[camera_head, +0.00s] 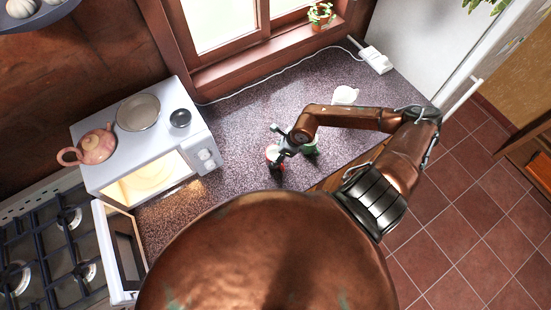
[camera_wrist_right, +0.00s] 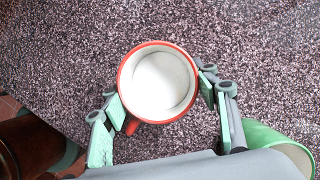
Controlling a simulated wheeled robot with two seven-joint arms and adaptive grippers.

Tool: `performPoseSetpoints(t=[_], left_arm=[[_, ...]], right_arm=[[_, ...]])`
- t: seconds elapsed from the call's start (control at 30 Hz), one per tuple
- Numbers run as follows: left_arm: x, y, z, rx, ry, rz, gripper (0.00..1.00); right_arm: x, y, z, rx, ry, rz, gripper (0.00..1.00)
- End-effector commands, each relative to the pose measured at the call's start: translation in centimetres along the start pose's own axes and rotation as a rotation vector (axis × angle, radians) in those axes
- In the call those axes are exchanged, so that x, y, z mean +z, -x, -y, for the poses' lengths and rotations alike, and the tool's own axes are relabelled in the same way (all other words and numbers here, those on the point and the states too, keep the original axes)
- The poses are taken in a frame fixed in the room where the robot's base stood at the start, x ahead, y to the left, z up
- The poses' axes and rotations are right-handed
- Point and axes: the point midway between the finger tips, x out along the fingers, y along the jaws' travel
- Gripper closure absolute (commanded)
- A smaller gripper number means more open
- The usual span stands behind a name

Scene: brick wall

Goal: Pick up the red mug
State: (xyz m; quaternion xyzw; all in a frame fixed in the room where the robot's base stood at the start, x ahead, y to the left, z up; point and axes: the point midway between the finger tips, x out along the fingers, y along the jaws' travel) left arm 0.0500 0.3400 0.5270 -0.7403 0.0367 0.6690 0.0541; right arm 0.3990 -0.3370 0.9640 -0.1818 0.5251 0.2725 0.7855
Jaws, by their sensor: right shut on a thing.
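The red mug (camera_wrist_right: 124,77) has a red outside and rim and a white inside. In the right wrist view it is upright, seen from above, with its handle towards the gripper base. My right gripper (camera_wrist_right: 164,112) is shut on it, with one finger on each side. In the head view the red mug (camera_head: 273,155) is partly hidden by my right gripper (camera_head: 277,150) over the speckled counter (camera_head: 240,125). I cannot tell whether it touches the counter. My left gripper is not in view.
A green mug (camera_wrist_right: 282,145) is close beside my right gripper. An open, lit microwave (camera_head: 150,180) stands left, with a pink teapot (camera_head: 96,147) and bowls on top. A stove (camera_head: 55,240) is at the far left.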

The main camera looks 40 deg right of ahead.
Motion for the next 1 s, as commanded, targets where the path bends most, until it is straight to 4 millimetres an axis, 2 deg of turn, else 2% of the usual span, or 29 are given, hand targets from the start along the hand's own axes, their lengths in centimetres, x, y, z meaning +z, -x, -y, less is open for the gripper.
performPoseSetpoints(t=[0.1, 0.57, 0.77, 1.0], left_arm=[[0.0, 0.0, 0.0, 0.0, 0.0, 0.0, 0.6], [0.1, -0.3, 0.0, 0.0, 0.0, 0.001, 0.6], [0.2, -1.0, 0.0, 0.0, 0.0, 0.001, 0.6], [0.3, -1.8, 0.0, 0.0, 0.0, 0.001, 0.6]], right_arm=[[0.1, 0.1, 0.0, -0.001, 0.001, 0.002, 0.84], [0.3, 0.4, 0.1, -0.002, 0.001, 0.003, 0.84], [0.7, 1.5, 0.1, -0.002, 0.003, 0.002, 0.84], [1.0, 3.8, -0.5, -0.001, 0.003, 0.001, 0.84]])
